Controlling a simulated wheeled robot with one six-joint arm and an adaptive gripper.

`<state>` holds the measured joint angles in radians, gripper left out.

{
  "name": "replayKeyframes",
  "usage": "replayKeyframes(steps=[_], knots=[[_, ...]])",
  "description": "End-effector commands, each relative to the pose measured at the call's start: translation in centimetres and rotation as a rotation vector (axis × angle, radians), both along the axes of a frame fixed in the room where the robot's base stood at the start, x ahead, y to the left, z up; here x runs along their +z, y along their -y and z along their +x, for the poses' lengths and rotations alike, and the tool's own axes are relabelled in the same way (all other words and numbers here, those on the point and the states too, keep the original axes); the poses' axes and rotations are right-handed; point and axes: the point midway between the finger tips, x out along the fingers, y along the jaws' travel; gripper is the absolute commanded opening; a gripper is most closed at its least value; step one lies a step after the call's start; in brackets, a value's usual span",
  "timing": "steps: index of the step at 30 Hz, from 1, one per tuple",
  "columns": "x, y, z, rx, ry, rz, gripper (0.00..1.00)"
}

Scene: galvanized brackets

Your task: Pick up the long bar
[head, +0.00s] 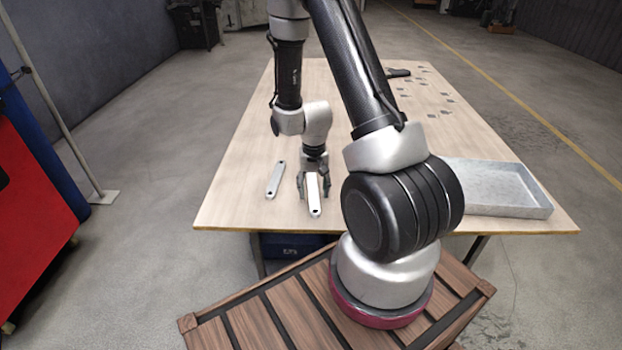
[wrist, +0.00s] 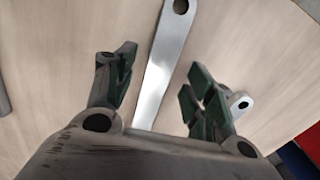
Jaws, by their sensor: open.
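A flat silver-grey bar with a hole near its end (head: 315,204) lies on the table, pointing toward the near edge. My gripper (head: 314,184) is open and pointing down over it, with one finger on each side. In the wrist view the bar (wrist: 166,62) runs between the open, green-padded fingers (wrist: 160,76). Its lower end there is hidden behind the gripper body. A second similar bar (head: 275,180) lies to the left; in the wrist view (wrist: 240,102) it is mostly hidden behind the right finger. I cannot tell surely which bar is longer.
A grey metal tray (head: 549,210) stands at the right near edge of the wooden table (head: 240,215). Several small pieces (head: 433,115) and a black item (head: 398,72) lie toward the far right. The table left of the second bar is clear.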

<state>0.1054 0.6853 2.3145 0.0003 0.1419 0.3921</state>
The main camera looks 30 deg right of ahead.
Motion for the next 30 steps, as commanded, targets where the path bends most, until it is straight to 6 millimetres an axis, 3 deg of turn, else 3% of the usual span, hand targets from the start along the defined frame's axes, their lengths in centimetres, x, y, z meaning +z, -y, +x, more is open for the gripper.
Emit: replayKeyframes(steps=[4, 11, 12, 21, 30], knots=[[-1.7, 0.0, 0.0, 0.000, -0.002, 0.000, 0.54], [-2.0, 0.0, 0.0, 0.001, 0.001, 0.000, 0.54], [-2.0, 0.0, 0.0, 0.001, 0.001, 0.000, 0.52], [-1.9, 0.0, 0.0, 0.001, 0.000, 0.000, 0.00], [-1.8, 0.0, 0.1, 0.001, 0.001, 0.000, 0.00]])
